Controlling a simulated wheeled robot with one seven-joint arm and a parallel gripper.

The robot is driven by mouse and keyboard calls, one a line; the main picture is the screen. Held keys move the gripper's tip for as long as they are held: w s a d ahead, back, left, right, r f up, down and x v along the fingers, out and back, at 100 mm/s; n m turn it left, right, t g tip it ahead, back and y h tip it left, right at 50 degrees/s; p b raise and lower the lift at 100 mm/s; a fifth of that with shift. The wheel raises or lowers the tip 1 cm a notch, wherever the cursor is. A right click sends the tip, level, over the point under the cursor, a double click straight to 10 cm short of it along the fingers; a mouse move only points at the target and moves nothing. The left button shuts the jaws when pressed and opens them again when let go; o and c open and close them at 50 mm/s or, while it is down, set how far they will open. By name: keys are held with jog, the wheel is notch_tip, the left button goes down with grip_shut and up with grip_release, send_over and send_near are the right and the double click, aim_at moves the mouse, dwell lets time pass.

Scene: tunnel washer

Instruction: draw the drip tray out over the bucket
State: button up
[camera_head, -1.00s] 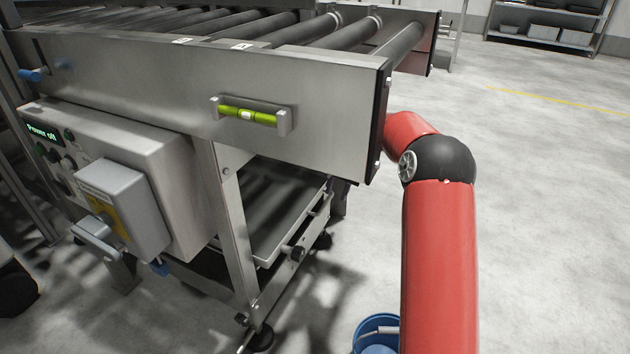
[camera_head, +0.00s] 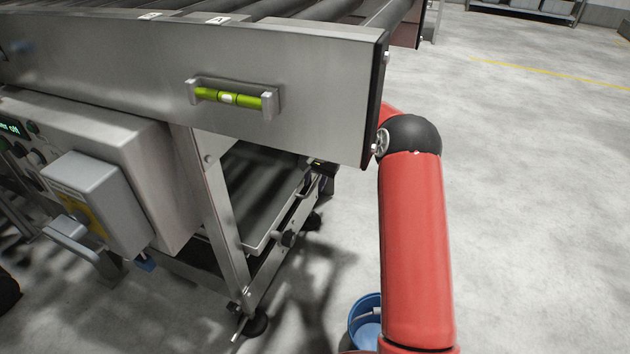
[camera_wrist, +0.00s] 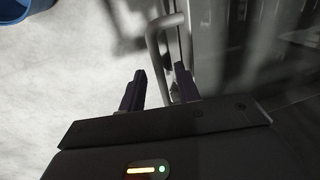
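The drip tray (camera_head: 270,194) is a shallow metal tray lying under the roller conveyor, inside the frame. In the wrist view a grey bar handle (camera_wrist: 154,48) stands out from a metal face at the upper middle. My gripper (camera_wrist: 160,70) is open, its two dark fingers on either side of the handle's lower part; I cannot tell whether they touch it. In the head view the conveyor's end and my arm mostly hide the gripper. The blue bucket (camera_head: 361,318) stands on the floor, partly behind my arm; its edge shows in the wrist view (camera_wrist: 14,8).
The conveyor side beam (camera_head: 130,65) with a green level (camera_head: 228,97) overhangs the tray. A frame leg (camera_head: 222,215) stands before the tray, and a control box (camera_head: 125,165) hangs left. The floor to the right is clear.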

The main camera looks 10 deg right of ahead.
grip_shut()
jog(key=s+d, duration=0.8)
jog(key=d, duration=0.4)
jog(key=s+d, duration=0.9)
jog(key=d, duration=0.4)
jog(key=shift+d, duration=0.25)
grip_release()
